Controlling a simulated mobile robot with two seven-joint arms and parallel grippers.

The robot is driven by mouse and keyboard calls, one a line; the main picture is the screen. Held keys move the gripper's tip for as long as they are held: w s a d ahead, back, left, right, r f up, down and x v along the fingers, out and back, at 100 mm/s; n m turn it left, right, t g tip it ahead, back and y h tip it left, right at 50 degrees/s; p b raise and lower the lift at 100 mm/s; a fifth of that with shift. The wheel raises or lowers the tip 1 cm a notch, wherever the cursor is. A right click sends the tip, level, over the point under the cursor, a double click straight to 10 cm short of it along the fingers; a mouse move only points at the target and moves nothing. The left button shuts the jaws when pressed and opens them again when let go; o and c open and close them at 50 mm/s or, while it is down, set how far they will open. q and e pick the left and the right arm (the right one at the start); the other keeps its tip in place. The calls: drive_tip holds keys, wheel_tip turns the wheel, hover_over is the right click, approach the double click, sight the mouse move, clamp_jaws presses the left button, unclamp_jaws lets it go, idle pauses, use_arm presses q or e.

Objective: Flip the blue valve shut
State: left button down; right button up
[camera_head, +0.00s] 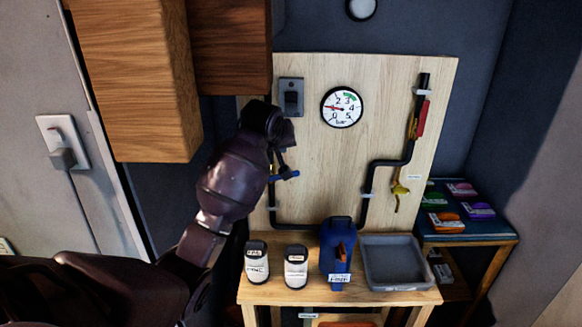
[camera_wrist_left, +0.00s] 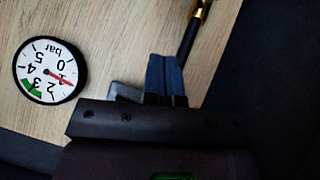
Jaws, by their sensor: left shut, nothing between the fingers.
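The blue valve (camera_head: 284,174) is on the left black pipe of the wooden panel. Its blue lever lies roughly level, across the upright pipe, with its free end to the right. My left gripper (camera_head: 284,156) is just above it, partly covering the pipe. The left wrist view shows its two blue fingers (camera_wrist_left: 165,77) together, with nothing seen between them. A brass fitting (camera_wrist_left: 198,11) on the black pipe is beyond the fingertips; the lever is not clearly visible there. I cannot tell whether fingers and lever touch. My right gripper is not in view.
The pressure gauge (camera_head: 342,107) and grey switch (camera_head: 291,97) are on the panel (camera_head: 330,160). Below, two jars (camera_head: 296,267), a blue container (camera_head: 337,250) and a grey tray (camera_head: 394,262) stand on a bench. Wooden cabinets (camera_head: 135,75) hang at left.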

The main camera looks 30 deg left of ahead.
use_arm(q)
drive_tip(key=s+d+f+p+x, duration=0.1)
drive_tip(key=f+x, duration=0.1)
drive_tip(key=x, duration=1)
drive_tip(key=shift+s+d, duration=0.25)
drive_tip(key=shift+d, duration=0.05)
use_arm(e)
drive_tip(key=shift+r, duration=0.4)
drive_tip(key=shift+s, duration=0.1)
